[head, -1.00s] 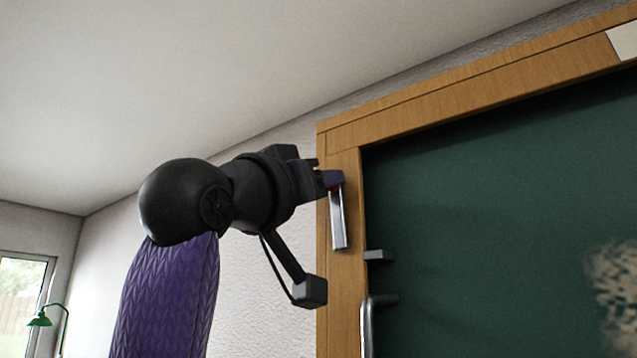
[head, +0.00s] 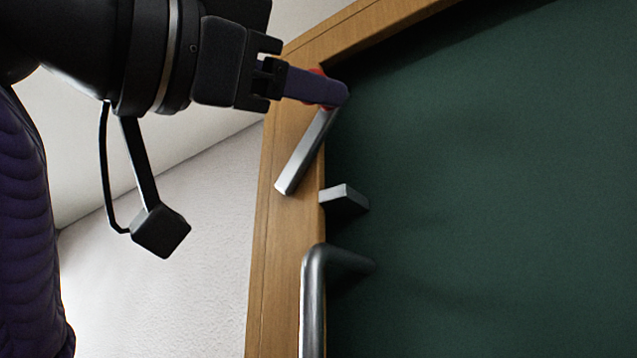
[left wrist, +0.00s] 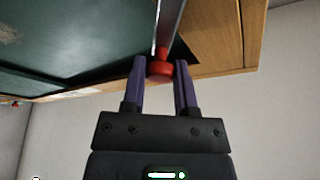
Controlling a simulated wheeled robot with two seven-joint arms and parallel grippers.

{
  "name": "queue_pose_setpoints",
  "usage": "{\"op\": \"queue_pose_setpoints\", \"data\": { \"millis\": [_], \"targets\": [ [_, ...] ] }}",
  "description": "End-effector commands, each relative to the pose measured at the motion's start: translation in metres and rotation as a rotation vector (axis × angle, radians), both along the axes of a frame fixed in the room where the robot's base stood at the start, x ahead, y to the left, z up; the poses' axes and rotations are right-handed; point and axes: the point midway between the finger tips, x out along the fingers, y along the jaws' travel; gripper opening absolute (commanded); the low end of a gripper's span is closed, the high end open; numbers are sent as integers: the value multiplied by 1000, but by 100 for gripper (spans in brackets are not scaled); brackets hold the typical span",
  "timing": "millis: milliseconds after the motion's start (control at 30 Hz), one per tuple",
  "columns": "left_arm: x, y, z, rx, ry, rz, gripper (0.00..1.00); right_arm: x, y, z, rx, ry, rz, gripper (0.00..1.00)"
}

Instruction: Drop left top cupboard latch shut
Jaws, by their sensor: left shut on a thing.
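The latch (head: 306,152) is a silver metal bar at the upper left of the cupboard. It is tilted, its lower end on the wooden frame and its upper end at the edge of the green panel. A red knob (left wrist: 160,69) sits at its upper end. My left gripper (head: 325,92) is shut on this knob, its purple fingers on both sides of it; the left wrist view shows the same grip (left wrist: 160,72). The fingers hide most of the knob in the head view. A grey catch (head: 344,197) juts out on the green panel, below and right of the bar, apart from it. My right gripper is not in view.
The wooden frame (head: 285,225) runs down the left side and along the top of the green panel (head: 480,190). A grey metal handle (head: 312,300) stands below the catch. The space in front of the panel is clear to the right.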

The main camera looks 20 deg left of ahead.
Motion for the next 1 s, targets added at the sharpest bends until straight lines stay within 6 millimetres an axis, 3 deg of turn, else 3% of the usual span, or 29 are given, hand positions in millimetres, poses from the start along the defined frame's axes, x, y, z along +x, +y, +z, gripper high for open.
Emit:
{"op": "queue_pose_setpoints", "data": {
  "millis": [600, 1000],
  "targets": [
    [-6, -19, -29, 535, -191, 0, 0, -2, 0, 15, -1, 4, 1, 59],
    [-8, -22, -45, 767, -276, -1, 0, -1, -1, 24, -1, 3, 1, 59]
  ]
}}
